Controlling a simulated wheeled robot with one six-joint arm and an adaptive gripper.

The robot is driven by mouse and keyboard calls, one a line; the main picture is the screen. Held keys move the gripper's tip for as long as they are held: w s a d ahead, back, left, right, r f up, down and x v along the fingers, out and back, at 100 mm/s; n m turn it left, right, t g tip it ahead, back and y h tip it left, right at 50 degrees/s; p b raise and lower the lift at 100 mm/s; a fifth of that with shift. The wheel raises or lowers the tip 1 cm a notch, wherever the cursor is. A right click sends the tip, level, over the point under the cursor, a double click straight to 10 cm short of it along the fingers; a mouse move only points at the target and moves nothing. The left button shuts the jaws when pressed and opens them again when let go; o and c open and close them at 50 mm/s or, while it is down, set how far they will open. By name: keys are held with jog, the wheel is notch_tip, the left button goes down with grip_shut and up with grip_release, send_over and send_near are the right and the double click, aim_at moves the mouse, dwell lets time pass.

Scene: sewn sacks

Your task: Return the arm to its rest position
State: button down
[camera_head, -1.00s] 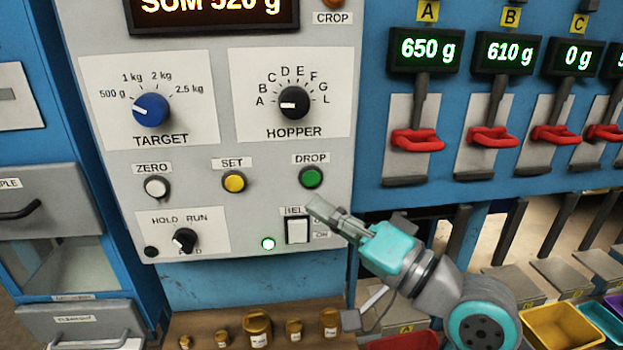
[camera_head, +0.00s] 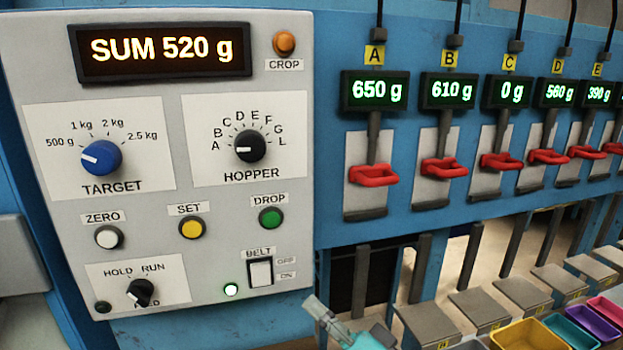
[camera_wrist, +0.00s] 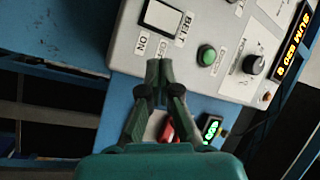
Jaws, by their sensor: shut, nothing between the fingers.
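My gripper (camera_head: 322,312) shows at the bottom of the head view, below and right of the belt switch. Its fingers are together with nothing between them. The wrist view also shows the closed fingers (camera_wrist: 160,72), pointing toward the lower part of the grey control panel (camera_head: 200,270). The tips appear apart from the panel. Most of my arm is out of the head view.
The panel carries a display reading SUM 520 g (camera_head: 163,49), a green DROP button (camera_head: 270,217) and a BELT switch (camera_head: 260,272). Red hopper handles (camera_head: 373,175) stick out to the right. Coloured trays (camera_head: 530,335) stand at the lower right.

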jog(key=s+d+f+m+t+h, duration=0.1)
jog(key=s+d+f+h, duration=0.5)
jog(key=f, duration=0.5)
jog(key=s+d+f+m+t+h, duration=0.15)
jog(key=s+d+f+h, duration=0.4)
jog(key=f, duration=0.65)
jog(key=s+d+f+n+g+h, duration=0.1)
jog(key=s+d+n, duration=0.2)
jog(key=s, duration=1)
jog(key=s+d+f+n+g+h, duration=0.1)
jog(key=s+d+f+n, duration=0.1)
jog(key=s, duration=1.2)
jog(key=shift+s+d+n, duration=0.3)
jog(key=shift+d+n, duration=0.15)
jog(key=shift+d, duration=0.25)
